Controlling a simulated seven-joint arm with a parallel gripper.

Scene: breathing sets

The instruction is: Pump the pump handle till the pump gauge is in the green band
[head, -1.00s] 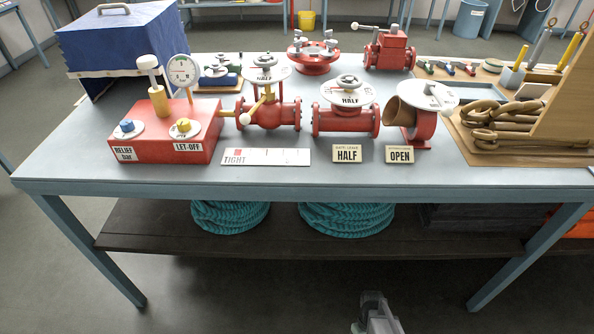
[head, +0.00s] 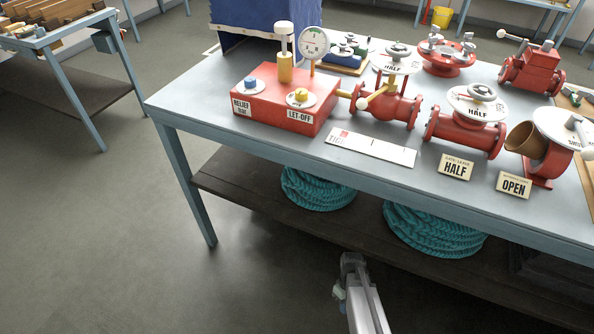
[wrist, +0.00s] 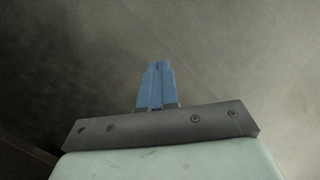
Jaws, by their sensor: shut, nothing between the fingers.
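The red pump box (head: 283,98) stands at the near left end of the workbench. Its pump handle, a white knob (head: 284,28) on a rod above a yellow cylinder (head: 285,68), stands upright. The round white pump gauge (head: 313,43) is on a stem just right of the handle; it has a green mark near its top, and its needle is too small to read. A blue relief knob (head: 250,84) and a yellow let-off knob (head: 301,95) sit on top of the box. My gripper (wrist: 155,66) is shut and empty, pointing at bare floor. My arm (head: 357,290) is low in front of the bench.
Red valves (head: 466,130) stand right of the pump, with HALF (head: 455,167) and OPEN (head: 514,184) signs before them. A white strip (head: 371,147) lies at the front. A blue cover (head: 255,20) is behind the pump.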

